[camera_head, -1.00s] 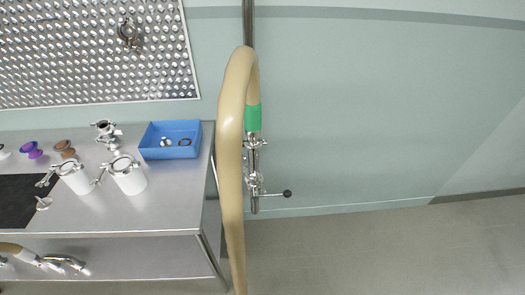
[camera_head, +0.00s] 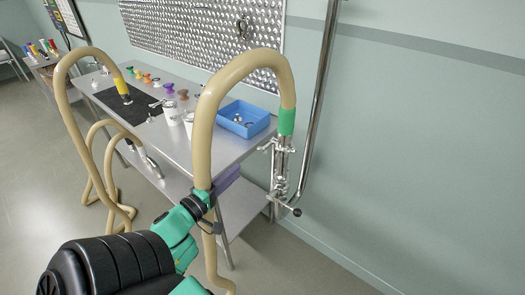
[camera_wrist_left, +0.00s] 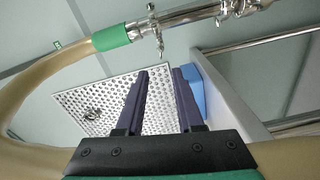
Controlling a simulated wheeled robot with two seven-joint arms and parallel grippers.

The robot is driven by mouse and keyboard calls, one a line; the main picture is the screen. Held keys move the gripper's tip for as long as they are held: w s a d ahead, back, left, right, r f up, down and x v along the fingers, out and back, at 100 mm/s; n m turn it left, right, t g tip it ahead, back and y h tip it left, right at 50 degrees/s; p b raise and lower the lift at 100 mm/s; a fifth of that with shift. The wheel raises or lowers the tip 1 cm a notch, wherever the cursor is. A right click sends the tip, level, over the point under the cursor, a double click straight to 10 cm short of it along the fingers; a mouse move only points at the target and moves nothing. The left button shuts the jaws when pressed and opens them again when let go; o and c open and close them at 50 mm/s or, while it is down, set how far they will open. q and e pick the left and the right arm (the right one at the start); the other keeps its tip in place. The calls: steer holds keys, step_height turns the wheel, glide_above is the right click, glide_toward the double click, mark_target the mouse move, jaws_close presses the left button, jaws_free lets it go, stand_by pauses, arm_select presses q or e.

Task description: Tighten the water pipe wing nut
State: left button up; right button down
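The tan water hose (camera_head: 236,75) arches over and ends in a green sleeve (camera_head: 287,121) on the steel water pipe (camera_head: 280,168). Just below the sleeve is a clamp with a small wing nut (camera_head: 264,148) on its left side. In the left wrist view the wing nut (camera_wrist_left: 162,50) hangs below the pipe, beyond the fingertips. My left gripper (camera_head: 233,180) overlaps the hose, left of and lower than the clamp. Its purple fingers (camera_wrist_left: 162,72) are open, with nothing between them in the left wrist view. My right gripper is not in view.
A steel table (camera_head: 185,90) holds a blue bin (camera_head: 243,128), white canisters and several coloured knobs. A perforated panel (camera_head: 190,30) is on the wall. A vertical steel pipe (camera_head: 319,100) stands right of the clamp. Another tan hose (camera_head: 70,100) is at left.

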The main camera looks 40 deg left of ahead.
mark_target(263, 150)
arm_select(q)
steer(key=w+p, duration=0.1)
steer(key=w, duration=1.3)
steer(key=shift+w+f, duration=0.1)
jaws_close()
